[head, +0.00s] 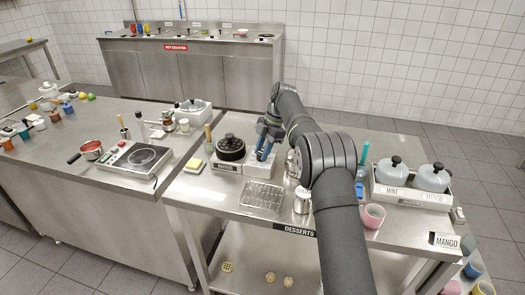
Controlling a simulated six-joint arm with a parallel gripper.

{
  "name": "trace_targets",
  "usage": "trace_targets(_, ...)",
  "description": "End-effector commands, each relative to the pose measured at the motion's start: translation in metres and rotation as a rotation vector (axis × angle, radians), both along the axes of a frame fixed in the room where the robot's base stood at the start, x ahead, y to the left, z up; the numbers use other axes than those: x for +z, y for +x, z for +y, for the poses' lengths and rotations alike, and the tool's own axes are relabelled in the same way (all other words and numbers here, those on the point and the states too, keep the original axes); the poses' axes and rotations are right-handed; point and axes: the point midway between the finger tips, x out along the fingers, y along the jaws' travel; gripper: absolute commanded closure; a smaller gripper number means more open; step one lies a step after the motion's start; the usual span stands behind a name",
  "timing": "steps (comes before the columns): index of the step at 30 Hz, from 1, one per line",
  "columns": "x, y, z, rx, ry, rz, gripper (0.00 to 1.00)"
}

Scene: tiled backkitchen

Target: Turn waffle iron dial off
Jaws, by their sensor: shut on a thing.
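The waffle iron (230,145) has a round black ribbed lid on a steel base with a label at its front. It stands near the back left of the dessert table. My gripper (264,153) points down just right of the lid, over a pale steel box-like part (258,168) beside the iron. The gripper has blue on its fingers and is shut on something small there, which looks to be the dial. The dial itself is hidden by the fingers, so its setting cannot be read.
A wire rack (262,195) lies in front of the iron, and a steel cup (302,200) stands right of it. Mint and mango tubs (392,170) and a pink cup (373,215) stand right of my arm.

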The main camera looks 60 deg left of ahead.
Motion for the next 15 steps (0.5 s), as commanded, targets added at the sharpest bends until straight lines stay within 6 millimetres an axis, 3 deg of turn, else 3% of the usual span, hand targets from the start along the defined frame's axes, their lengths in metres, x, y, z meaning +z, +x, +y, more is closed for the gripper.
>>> trace_targets(2,-0.0008,-0.0003,-0.0002,0.001,-0.002,0.001,0.93)
trace_targets(3,-0.0008,-0.0003,-0.0002,0.001,-0.002,0.001,0.66)
trace_targets(6,-0.0008,-0.0004,-0.0001,0.0,-0.001,0.001,0.49)
trace_targets(15,0.001,0.0004,0.0001,-0.001,0.0,0.0,0.49)
